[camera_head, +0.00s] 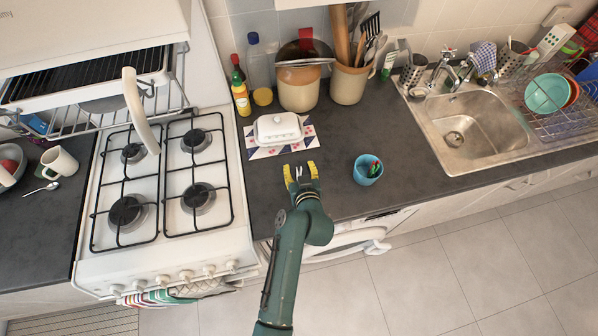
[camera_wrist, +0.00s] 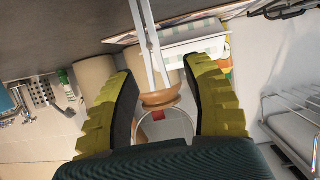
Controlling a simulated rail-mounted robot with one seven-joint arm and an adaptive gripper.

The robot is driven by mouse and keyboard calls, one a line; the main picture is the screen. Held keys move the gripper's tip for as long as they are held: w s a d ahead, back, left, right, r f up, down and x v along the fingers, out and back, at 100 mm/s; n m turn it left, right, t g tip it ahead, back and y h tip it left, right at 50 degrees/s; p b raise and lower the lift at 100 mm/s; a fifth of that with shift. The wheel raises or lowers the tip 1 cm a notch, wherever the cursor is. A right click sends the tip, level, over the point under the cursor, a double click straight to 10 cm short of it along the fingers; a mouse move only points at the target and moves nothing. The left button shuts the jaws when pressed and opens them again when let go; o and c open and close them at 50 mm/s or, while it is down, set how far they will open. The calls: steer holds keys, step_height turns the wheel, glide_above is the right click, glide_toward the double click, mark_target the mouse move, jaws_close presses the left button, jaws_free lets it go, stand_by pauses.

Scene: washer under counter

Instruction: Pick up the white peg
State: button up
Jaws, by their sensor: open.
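The white peg (camera_head: 299,172) is a small, slim pale thing on or just above the dark counter, between the yellow fingertips of my gripper (camera_head: 301,174). In the wrist view the white peg (camera_wrist: 150,45) shows as two narrow pale strips that meet at an angle, running from the top edge down between the fingers. My gripper also shows there (camera_wrist: 160,85), with its yellow-padded fingers apart. There is a visible gap between the peg and each finger. I cannot tell whether the peg still rests on the counter.
A white butter dish (camera_head: 278,128) sits on a patterned mat (camera_head: 255,152) behind my gripper. A blue cup (camera_head: 368,170) with coloured things in it stands to the right. The stove (camera_head: 165,248) is at the left, the sink (camera_head: 470,145) at the right. Crocks and bottles line the wall.

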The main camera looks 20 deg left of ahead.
steer(key=c, duration=0.8)
